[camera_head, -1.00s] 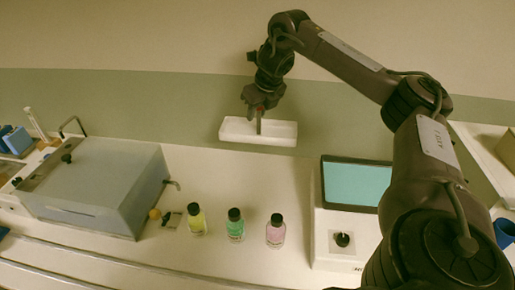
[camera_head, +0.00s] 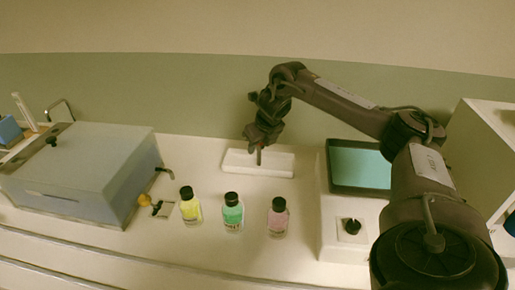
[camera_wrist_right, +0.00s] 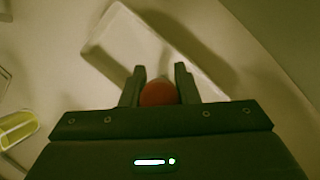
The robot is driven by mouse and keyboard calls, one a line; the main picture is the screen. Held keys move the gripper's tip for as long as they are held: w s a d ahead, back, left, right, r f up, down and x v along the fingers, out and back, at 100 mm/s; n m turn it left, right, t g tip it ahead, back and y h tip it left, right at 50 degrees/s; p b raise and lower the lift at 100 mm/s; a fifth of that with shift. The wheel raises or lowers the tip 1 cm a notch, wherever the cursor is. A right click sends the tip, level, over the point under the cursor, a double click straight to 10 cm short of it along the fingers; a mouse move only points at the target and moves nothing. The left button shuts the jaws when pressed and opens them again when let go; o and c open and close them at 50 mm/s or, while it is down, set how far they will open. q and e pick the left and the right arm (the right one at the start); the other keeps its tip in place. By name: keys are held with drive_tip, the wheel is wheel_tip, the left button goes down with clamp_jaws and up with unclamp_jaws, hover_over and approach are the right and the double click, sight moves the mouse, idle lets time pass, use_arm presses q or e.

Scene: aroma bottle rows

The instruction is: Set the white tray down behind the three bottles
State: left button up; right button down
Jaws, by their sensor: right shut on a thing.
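The white tray (camera_head: 275,164) is level behind the three bottles, at or just above the counter; I cannot tell whether it touches. My right gripper (camera_head: 258,152) is above the tray and shut on it. In the right wrist view the tray (camera_wrist_right: 118,38) runs diagonally beyond the fingers (camera_wrist_right: 160,80), with a reddish round shape between them. The yellow bottle (camera_head: 190,211), green bottle (camera_head: 233,214) and pink bottle (camera_head: 278,220) stand upright in a row with black caps. A yellow bottle (camera_wrist_right: 15,128) also shows at the wrist view's left edge. My left gripper is out of view.
A grey box-shaped device (camera_head: 85,175) stands left of the bottles. A white device with a teal screen (camera_head: 360,167) and black knob (camera_head: 351,226) stands on the right. The wall (camera_head: 180,95) is close behind the tray. Some bare counter lies between tray and bottles.

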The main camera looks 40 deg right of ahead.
drive_tip(key=shift+f, duration=0.4)
drive_tip(key=c, duration=1.1)
unclamp_jaws()
drive_tip(key=p+v, duration=0.4)
drive_tip(key=v, duration=0.8)
